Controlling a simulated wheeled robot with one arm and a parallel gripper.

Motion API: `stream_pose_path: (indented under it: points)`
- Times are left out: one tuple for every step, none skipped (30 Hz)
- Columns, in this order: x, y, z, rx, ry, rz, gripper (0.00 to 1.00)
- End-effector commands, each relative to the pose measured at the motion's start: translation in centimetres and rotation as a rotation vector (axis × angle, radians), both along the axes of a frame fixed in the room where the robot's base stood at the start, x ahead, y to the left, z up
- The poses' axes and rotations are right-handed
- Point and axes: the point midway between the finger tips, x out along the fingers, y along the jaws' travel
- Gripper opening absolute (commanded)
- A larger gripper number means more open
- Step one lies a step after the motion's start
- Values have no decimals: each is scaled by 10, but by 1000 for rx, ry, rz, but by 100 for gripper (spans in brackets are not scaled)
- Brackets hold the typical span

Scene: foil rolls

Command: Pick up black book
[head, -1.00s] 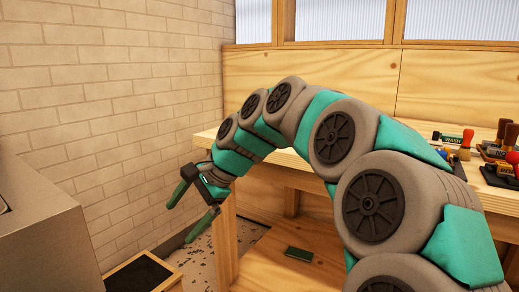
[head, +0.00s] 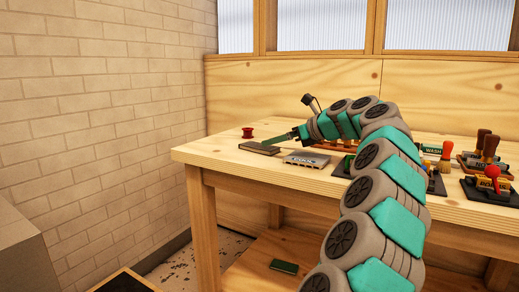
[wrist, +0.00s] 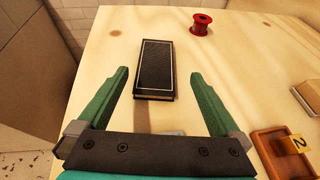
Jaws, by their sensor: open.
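The black book (wrist: 155,68) lies flat on the wooden table, a slim dark block with a thin pale border line on its cover. In the head view the book (head: 259,148) lies near the table's left end. My gripper (wrist: 156,80) is open and empty in the wrist view, its two green fingers spread to the left and right of the book's near part, apart from it in the picture. In the head view my gripper (head: 283,141) is low over the table by the book, its fingers partly merged in view.
A red spool (wrist: 201,24) stands right of the book's far end. A wooden tray (wrist: 285,152) with a yellow number tag lies at right. A silver object (head: 306,161) lies near the front edge. Several stamps (head: 487,150) crowd the right. A green item (head: 284,267) lies on the lower shelf.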

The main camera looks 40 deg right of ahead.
Motion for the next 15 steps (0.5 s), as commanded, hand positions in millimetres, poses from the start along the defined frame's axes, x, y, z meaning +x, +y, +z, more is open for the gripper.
stream_pose_path:
  points:
    - [3, 1, -2, 0, 1, 1, 100]
    - [5, 2, -3, -1, 0, 0, 100]
    - [7, 3, -4, -1, 0, 1, 100]
    - [8, 4, -5, -1, 0, 2, 100]
    - [11, 5, -7, -1, 1, 3, 100]
    - [14, 7, -9, -1, 1, 4, 100]
    - [18, 8, -12, -1, 1, 4, 100]
    - [21, 10, -14, 0, 1, 5, 100]
    - [26, 12, -17, 0, 1, 5, 100]
    - [30, 13, -20, 0, 1, 4, 100]
    - [35, 14, -21, 0, 1, 3, 100]
    - [40, 14, -24, 0, 1, 2, 100]
    - [42, 15, -25, -1, 1, 1, 100]
    - [44, 15, -26, -1, 1, 1, 100]
    - [46, 15, -26, -1, 1, 1, 100]
